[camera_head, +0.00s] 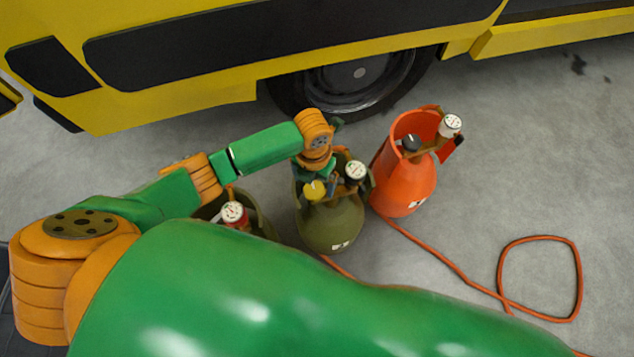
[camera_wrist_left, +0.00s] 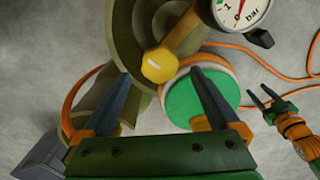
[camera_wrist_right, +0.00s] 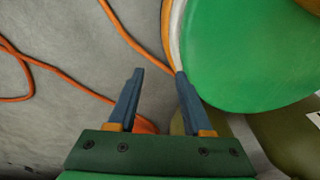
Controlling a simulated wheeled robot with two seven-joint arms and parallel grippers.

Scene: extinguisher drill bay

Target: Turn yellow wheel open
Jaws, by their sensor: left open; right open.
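The yellow wheel (camera_head: 315,190) sits on top of the middle olive-green extinguisher (camera_head: 330,228), left of its gauge (camera_head: 355,170). In the left wrist view the yellow wheel (camera_wrist_left: 158,66) is a small faceted knob, and the gauge (camera_wrist_left: 240,8) is at the top right. My left gripper (camera_head: 332,180) is over this extinguisher beside the wheel. Its fingers (camera_wrist_left: 161,76) are open, with the wheel in line between their tips; I cannot tell whether they touch it. My right gripper (camera_wrist_right: 160,74) is open and empty over bare floor; it also shows in the left wrist view (camera_wrist_left: 263,98).
An orange extinguisher (camera_head: 405,185) with a black knob (camera_head: 411,142) stands on the right. Another olive extinguisher with a red knob (camera_head: 241,222) is on the left, partly hidden by my arm. An orange hose (camera_head: 450,262) lies on the floor. A yellow vehicle (camera_head: 200,80) stands behind.

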